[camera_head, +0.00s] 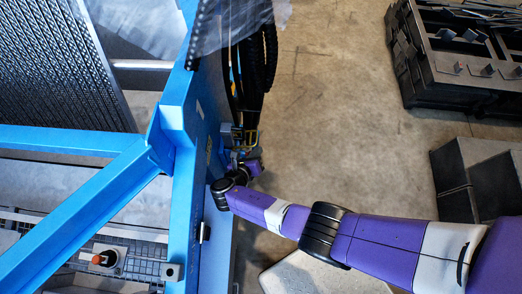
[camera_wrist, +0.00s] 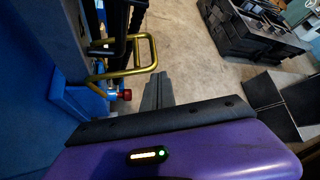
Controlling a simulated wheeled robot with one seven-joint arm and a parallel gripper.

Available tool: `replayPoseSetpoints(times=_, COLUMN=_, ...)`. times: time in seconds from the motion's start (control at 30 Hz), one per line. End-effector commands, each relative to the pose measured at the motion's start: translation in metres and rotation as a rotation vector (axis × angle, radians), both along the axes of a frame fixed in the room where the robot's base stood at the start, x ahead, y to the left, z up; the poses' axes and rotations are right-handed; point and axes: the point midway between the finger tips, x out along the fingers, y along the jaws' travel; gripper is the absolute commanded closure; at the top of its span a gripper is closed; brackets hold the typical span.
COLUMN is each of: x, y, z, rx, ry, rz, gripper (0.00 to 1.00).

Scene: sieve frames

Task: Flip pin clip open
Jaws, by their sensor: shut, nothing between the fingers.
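The pin clip appears as a bent, gold-coloured wire loop (camera_wrist: 142,68) at the upper left of the wrist view. It sticks out to the right from the side of the blue frame, above a blue block with a red-ended pin (camera_wrist: 126,94). In the head view the loop shows small and yellow (camera_head: 252,137) beside the blue frame. My gripper's dark fingers (camera_wrist: 159,88) are together and empty, just right of the loop and pin, with a gap seen between in the picture. In the head view the gripper's fingers are hard to make out at the arm's far end.
The blue frame (camera_head: 180,150) forms a wall left of my arm. Black hoses (camera_head: 255,75) hang close behind the clip. A black crate (camera_head: 420,75) and grey blocks (camera_head: 460,185) stand to the right. Bare concrete floor (camera_head: 330,110) lies between.

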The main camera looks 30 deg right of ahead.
Motion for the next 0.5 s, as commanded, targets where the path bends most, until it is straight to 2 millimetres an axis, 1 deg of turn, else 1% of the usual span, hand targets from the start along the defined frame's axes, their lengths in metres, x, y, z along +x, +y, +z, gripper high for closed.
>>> replayPoseSetpoints(times=0.2, x=0.004, y=0.0068, z=0.0065, rx=-0.011, ry=0.009, rz=0.001, gripper=1.0)
replayPoseSetpoints(times=0.5, x=0.0075, y=0.0105, z=0.0101, rx=-0.01, ry=0.007, rz=0.001, gripper=1.0)
